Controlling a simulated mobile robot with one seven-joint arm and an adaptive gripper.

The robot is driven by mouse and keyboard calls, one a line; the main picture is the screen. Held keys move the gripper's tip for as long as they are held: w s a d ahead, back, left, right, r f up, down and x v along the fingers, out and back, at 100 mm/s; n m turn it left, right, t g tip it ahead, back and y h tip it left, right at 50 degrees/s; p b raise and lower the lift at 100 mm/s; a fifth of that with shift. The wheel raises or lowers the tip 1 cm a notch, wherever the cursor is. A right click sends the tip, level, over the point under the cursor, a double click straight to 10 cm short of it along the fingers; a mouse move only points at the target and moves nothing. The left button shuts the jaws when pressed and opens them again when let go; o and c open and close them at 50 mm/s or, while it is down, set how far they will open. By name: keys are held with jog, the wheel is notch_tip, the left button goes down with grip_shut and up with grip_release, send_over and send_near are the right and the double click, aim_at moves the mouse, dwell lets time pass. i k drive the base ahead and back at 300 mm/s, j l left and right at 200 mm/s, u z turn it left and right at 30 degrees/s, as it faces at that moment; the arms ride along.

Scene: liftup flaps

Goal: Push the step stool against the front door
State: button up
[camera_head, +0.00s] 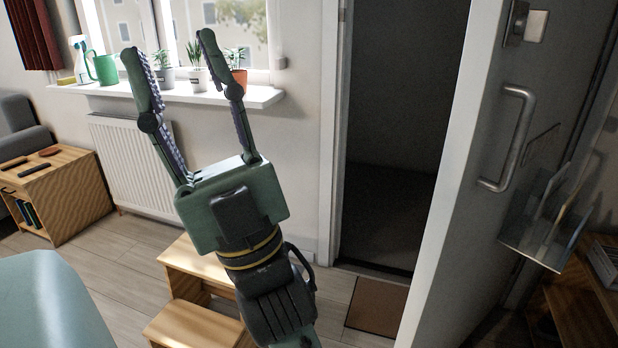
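The wooden step stool (190,325) stands on the floor at the bottom centre-left, with two treads visible and its right part hidden behind my arm. The grey front door (480,110) is at the right, swung open, with a metal pull handle (514,140) and a lock plate. The doorway beside it shows a dark space beyond. My gripper (166,45) is raised in front of the stool and the window, its two long fingers spread apart and empty. It appears apart from the stool and the door.
A brown doormat (377,306) lies before the doorway. A radiator (130,165) is under the windowsill (255,97), which holds potted plants and a green watering can (103,68). A wooden side table (75,197) stands left. A clear holder (550,220) is on the door. Floor left of the stool is clear.

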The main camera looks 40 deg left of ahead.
aim_at(185, 322)
jog(key=u, duration=2)
jog(key=i+j+z, duration=0.2)
jog(key=z, duration=0.25)
jog(key=i+j+z, duration=0.15)
jog(key=j+z, duration=0.25)
jog(key=i+j+z, duration=0.1)
jog(key=j, duration=0.25)
jog(key=i+j+z, duration=0.1)
jog(key=j, duration=0.25)
jog(key=i+j+z, duration=0.1)
jog(key=i+j, duration=0.25)
jog(key=j, duration=0.35)
jog(key=i+j, duration=0.15)
jog(key=j, duration=0.3)
jog(key=i+j, duration=0.1)
jog(key=j, duration=0.35)
